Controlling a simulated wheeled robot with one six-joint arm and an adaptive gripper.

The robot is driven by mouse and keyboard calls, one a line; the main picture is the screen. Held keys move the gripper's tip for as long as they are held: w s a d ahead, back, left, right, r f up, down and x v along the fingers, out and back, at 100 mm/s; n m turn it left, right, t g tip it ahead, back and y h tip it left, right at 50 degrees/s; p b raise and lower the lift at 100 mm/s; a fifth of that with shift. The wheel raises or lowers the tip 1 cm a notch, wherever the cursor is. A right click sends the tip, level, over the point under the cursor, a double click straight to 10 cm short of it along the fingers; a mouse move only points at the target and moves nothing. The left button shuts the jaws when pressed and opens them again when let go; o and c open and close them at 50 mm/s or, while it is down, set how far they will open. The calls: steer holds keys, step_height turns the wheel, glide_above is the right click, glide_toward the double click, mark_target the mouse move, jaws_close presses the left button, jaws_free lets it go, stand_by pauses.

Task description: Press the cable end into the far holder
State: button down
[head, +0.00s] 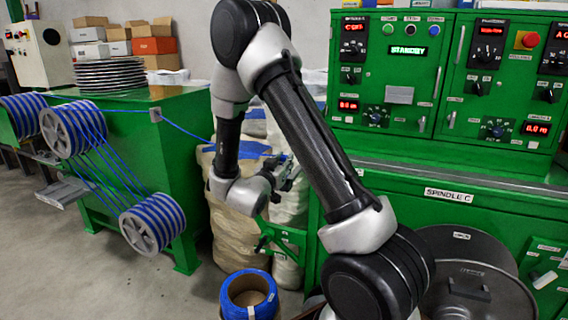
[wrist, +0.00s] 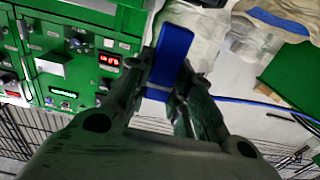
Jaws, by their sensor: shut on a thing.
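The blue cable (head: 186,130) leaves a small guide (head: 155,116) on the edge of the green bench at left. It runs right and down until my arm hides it. My gripper (head: 286,177) is in front of the sacks and shut on the cable. In the wrist view, the cable (wrist: 262,102) comes in from the right to my gripper (wrist: 168,104). A wide blue strip (wrist: 172,52) shows between the fingers; I cannot tell whether it is cable or background. A green bracket with dark clamp parts (head: 268,242) stands below my gripper. I cannot tell which part is the far holder.
Striped blue cable reels (head: 152,224) stand at left by the green bench (head: 185,165). A green control cabinet (head: 420,100) fills the right. A blue cable coil (head: 248,296) and a round metal drum (head: 480,270) are low in front. Grey floor is clear at lower left.

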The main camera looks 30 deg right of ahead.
steer(key=shift+f, duration=2.15)
stand_by(0.9)
steer(key=c, duration=1.2)
jaws_free()
steer(key=shift+a, duration=0.15)
steer(key=shift+v, duration=3.95)
